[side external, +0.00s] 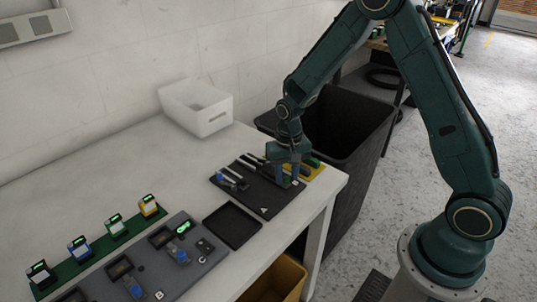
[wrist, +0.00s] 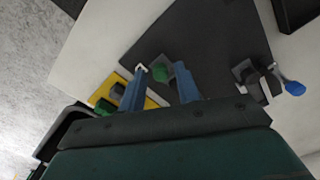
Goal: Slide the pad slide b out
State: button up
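My gripper (side external: 287,176) is low over the right end of a black plate (side external: 262,201) with slots and small fittings, marked A. In the wrist view its two blue fingers (wrist: 161,72) stand apart. A small green and grey piece (wrist: 163,70) shows between the fingertips; I cannot tell whether they touch it. A fitting with a blue-tipped lever (wrist: 289,86) sits on the plate (wrist: 215,40), to the right of the fingers. It also shows in the side view (side external: 232,180). I cannot tell which part is pad slide b.
A yellow plate (side external: 316,170) lies beside the black plate at the table edge. A black tray (side external: 232,226) and a grey panel marked B (side external: 200,270) are in front. A green strip (side external: 62,273) carries several coloured blocks. A white bin (side external: 196,107) stands behind. A dark bin (side external: 345,125) stands beside the table.

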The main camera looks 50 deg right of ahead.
jog(key=shift+r, duration=2.2)
jog(key=shift+r, duration=1.5)
jog(key=s+a+r+n+t, duration=0.1)
jog(key=s+r, duration=0.4)
jog(key=r, duration=0.2)
jog(key=s+a+r+n+t, duration=0.1)
jog(key=s+r+n+t, duration=0.1)
jog(key=s+r, duration=0.45)
jog(key=s+r+n+t, duration=0.2)
jog(key=s+r, duration=0.3)
jog(key=s, duration=0.7)
jog(key=shift+a+r+n+t, duration=0.3)
jog(key=shift+a+n, duration=0.05)
jog(key=shift+n, duration=0.15)
